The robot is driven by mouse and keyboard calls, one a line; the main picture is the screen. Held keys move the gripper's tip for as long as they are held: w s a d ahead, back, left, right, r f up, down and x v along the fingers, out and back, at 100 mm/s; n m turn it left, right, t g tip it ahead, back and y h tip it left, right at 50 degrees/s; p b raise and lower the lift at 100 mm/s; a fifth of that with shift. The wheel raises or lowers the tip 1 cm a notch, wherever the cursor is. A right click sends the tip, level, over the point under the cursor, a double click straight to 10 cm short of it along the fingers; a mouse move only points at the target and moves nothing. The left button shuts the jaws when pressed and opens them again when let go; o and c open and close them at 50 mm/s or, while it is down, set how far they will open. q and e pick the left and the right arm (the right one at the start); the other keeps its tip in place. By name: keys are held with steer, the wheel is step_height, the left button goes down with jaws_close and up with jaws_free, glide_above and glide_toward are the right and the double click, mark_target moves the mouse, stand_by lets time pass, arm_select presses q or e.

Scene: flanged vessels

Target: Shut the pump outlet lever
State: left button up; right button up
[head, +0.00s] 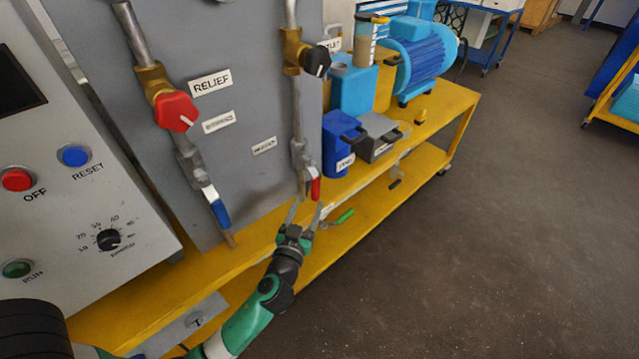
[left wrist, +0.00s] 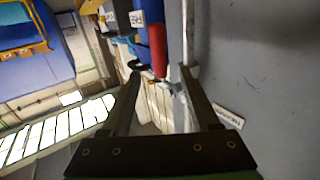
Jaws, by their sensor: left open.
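A red-handled lever (head: 316,188) hangs downward from a grey valve (head: 299,156) on a vertical pipe at the panel's right edge. I cannot read which label names the pump outlet. My left gripper (head: 305,207) is open just below this lever, its fingers pointing up. In the left wrist view the red handle (left wrist: 158,45) reaches toward the gap between the open fingers (left wrist: 163,75), and nothing is visibly gripped. A blue-handled lever (head: 220,212) hangs on the pipe to the left. A green-handled lever (head: 345,216) lies lower, to the right. My right gripper is not in view.
A RELIEF label (head: 210,83) sits beside a red knob (head: 176,111); a black knob (head: 316,61) is above the red lever. A control box (head: 70,200) is left. A blue pump motor (head: 425,60) stands on the yellow bench (head: 440,118).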

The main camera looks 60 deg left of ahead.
mark_target(318, 178)
arm_select(q)
steer(key=b+x, duration=0.1)
steer(key=x, duration=1)
steer(key=shift+w, duration=0.1)
steer(key=shift+c, duration=0.2)
jaws_close()
stand_by(0.8)
